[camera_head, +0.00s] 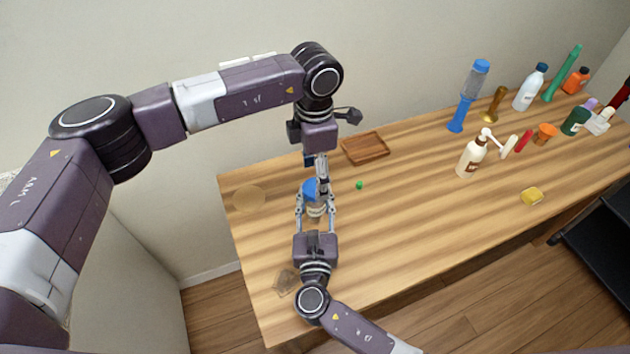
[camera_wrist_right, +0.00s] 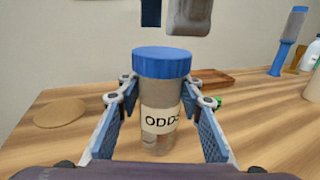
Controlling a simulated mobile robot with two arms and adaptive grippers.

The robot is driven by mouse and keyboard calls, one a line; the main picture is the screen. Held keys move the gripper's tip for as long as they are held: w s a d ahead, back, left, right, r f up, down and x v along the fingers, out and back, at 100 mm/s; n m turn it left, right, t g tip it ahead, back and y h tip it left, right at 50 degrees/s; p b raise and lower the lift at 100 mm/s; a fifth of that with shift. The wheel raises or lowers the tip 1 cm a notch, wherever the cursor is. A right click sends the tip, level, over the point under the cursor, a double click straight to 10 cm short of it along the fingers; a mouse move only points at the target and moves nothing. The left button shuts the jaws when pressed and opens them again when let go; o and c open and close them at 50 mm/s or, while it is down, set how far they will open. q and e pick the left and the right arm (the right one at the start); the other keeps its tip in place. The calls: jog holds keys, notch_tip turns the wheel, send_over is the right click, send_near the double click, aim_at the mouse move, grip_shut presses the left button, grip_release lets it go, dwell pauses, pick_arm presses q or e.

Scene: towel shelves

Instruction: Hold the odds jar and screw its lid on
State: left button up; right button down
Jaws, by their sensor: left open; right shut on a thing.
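The odds jar (camera_wrist_right: 158,121) is a clear jar with a white label reading "ODDS", standing upright in the right wrist view. A blue lid (camera_wrist_right: 161,63) sits level on its mouth; I cannot tell how far it is threaded. In the head view the lid (camera_head: 309,187) and jar (camera_head: 315,211) show at the left part of the table. My right gripper (camera_head: 315,206) is shut on the jar, one finger on each side. My left gripper (camera_head: 321,178) is open and points down just above the lid. Its fingers partly hide the lid in the head view.
A wooden tray (camera_head: 366,148) lies behind the jar, and a small green object (camera_head: 360,184) lies right of it. A round tan mat (camera_head: 249,198) is at the left edge. A pump bottle (camera_head: 471,158) and several other bottles stand at the right. The table's middle is clear.

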pick_arm(q)
notch_tip(320, 180, up, 9)
jog(key=shift+f, duration=0.1)
pick_arm(e)
jog(key=c, duration=1.3)
grip_release()
jog(key=shift+o, duration=0.2)
jog(key=shift+s, duration=0.15)
jog(key=s, duration=1.1)
jog(key=shift+s, duration=0.35)
pick_arm(q)
jog(key=shift+f, duration=0.1)
pick_arm(e)
jog(key=shift+s+f, duration=0.1)
